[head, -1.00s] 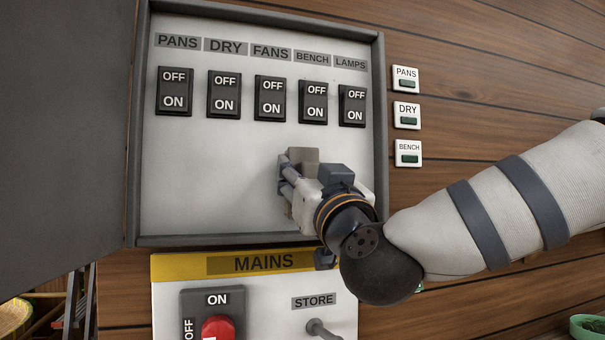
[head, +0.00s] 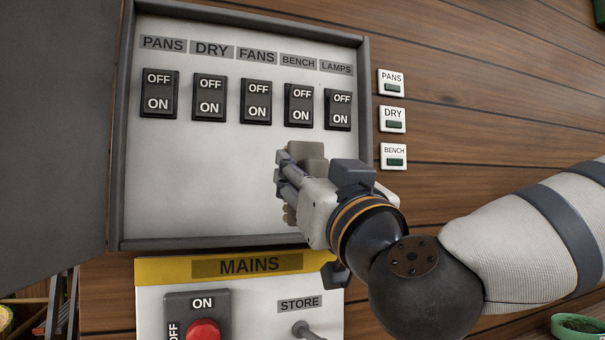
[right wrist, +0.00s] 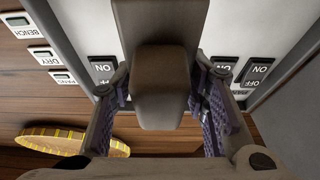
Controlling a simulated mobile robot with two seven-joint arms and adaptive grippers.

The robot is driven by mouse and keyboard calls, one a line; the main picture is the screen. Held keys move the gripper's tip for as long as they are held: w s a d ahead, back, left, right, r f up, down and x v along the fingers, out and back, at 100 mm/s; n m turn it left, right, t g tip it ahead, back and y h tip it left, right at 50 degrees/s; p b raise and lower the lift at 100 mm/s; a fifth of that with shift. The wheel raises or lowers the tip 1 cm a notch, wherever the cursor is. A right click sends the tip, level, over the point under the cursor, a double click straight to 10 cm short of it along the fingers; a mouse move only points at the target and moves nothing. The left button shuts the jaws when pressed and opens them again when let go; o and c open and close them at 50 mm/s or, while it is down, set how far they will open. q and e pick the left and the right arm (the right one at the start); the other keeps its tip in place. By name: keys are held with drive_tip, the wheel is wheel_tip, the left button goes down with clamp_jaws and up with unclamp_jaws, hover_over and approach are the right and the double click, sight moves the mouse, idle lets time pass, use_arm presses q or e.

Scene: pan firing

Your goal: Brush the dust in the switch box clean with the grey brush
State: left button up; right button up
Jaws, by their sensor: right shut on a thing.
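The switch box (head: 115,200) is open on the wall, with a pale back plate (head: 200,180) and a row of several black OFF/ON switches (head: 257,101). Its plate has soft grey shading; I cannot clearly tell dust from shadow. My right gripper (head: 288,185) is in front of the lower right of the plate. It is shut on the grey brush (head: 306,150), whose block-like grey-brown body (right wrist: 160,88) sits between the fingers in the right wrist view. The bristles are hidden, and I cannot tell whether they touch the plate. My left gripper is not in view.
The dark box door (head: 50,120) stands open at left. Below is the MAINS panel (head: 150,310) with a red knob (head: 203,330) and a STORE lever (head: 305,329). Small PANS, DRY and BENCH plates (head: 393,119) are right of the box. A green bowl (head: 578,328) is at lower right.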

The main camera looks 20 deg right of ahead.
idle(0.4)
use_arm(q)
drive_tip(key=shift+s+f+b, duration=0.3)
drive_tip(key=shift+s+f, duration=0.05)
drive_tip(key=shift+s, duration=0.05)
use_arm(e)
drive_tip(key=w, duration=0.7)
drive_tip(key=shift+a, duration=0.15)
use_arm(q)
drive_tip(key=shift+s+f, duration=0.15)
use_arm(e)
drive_tip(key=shift+w, duration=0.95)
drive_tip(key=shift+d, duration=2)
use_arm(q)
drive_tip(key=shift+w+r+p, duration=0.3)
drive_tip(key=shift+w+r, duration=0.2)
use_arm(e)
drive_tip(key=a, duration=0.4)
drive_tip(key=shift+w, duration=0.1)
drive_tip(key=shift+f, duration=0.1)
